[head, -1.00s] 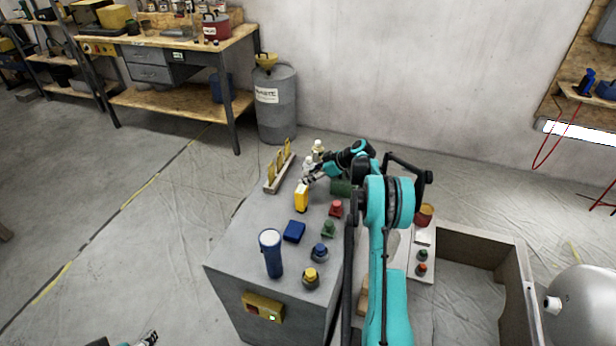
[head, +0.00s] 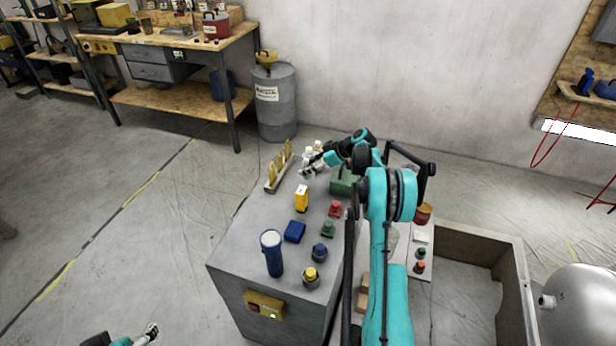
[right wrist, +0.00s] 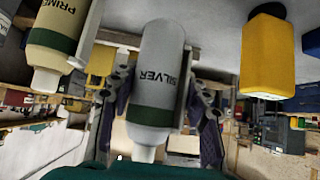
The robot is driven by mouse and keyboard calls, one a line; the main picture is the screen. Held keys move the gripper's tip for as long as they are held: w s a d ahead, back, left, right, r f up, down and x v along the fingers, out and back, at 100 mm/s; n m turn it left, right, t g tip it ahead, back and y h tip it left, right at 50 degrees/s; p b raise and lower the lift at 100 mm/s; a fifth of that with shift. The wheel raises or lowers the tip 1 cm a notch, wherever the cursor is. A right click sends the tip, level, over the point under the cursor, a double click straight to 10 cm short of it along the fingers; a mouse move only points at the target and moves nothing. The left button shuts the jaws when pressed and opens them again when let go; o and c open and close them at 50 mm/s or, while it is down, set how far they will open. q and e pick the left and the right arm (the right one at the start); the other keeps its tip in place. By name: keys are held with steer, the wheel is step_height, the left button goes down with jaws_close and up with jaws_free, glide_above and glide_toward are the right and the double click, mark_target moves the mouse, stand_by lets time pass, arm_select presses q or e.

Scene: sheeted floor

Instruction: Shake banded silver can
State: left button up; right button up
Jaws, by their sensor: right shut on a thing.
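The silver can (right wrist: 158,75) is pale grey with a dark green band and a white nozzle; its label reads SILVER. The right wrist view shows it upside down, between the two fingers of my right gripper (right wrist: 160,112), which is shut on it. In the head view the can (head: 307,155) is small and my right gripper (head: 309,168) is at it, at the far end of the grey cabinet top. I cannot tell whether its base touches the surface. A cream PRIMER can (right wrist: 58,40), also green-banded, is close beside it. My left gripper (head: 151,331) is low at the left, its fingers unclear.
A rack with yellow uprights (head: 278,170) stands left of the cans.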

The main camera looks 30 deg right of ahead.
mark_target(308, 149)
step_height(308, 149, up, 8)
steer(key=p, duration=0.4)
